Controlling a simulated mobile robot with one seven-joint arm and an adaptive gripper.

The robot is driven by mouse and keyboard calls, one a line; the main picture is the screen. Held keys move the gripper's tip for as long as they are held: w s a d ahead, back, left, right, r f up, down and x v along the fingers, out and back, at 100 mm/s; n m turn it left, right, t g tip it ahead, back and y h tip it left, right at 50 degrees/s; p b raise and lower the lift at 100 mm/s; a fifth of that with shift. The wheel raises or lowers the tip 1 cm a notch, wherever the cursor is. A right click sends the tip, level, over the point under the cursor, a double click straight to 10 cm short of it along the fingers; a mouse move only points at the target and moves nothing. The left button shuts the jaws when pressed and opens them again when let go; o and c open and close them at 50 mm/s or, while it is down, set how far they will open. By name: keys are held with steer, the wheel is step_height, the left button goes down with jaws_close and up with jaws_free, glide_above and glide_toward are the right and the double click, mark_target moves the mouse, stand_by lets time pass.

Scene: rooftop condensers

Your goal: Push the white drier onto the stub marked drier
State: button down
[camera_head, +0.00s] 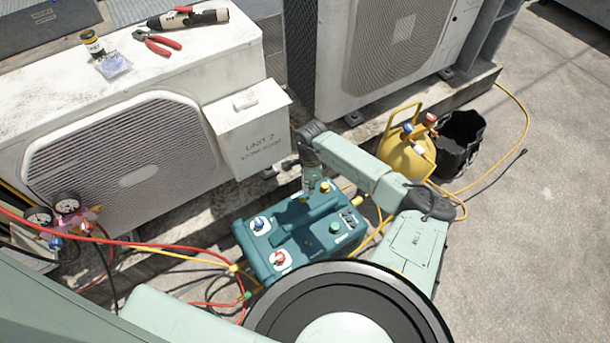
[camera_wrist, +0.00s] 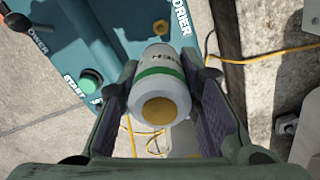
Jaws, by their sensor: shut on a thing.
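The white drier (camera_wrist: 157,88) is a short cylinder with a green band and a brass end facing the camera. My gripper (camera_wrist: 163,80) is shut on it in the wrist view, one dark pad on each side. The brass stub (camera_wrist: 160,27) stands beside the DRIER label on the teal machine (camera_wrist: 125,22), just beyond the drier in the picture. The drier and stub appear apart; the height between them is unclear. In the head view, my gripper (camera_head: 308,184) is over the back edge of the teal machine (camera_head: 290,232), near the yellowish stub (camera_head: 325,187).
The condenser labelled Unit 7 (camera_head: 120,160) stands close behind the machine. A yellow cylinder (camera_head: 405,155) and a black bucket (camera_head: 463,138) stand to the right. Red and yellow hoses (camera_head: 150,243) cross on the left. Pliers (camera_head: 155,42) lie on the condenser.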

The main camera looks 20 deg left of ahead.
steer(key=shift+s+a+m, duration=0.3)
steer(key=shift+a+m, duration=0.2)
steer(key=shift+a, duration=0.1)
steer(key=shift+s+a+f+m, duration=0.1)
steer(key=shift+a+f+m, duration=0.1)
steer(key=shift+m, duration=0.1)
steer(key=b, duration=0.4)
glide_above(304, 200)
steer(key=shift+f, duration=2.5)
steer(key=shift+r, duration=0.2)
steer(key=shift+f+b, duration=0.7)
steer(key=shift+f, duration=0.7)
steer(key=c, duration=1.1)
jaws_free()
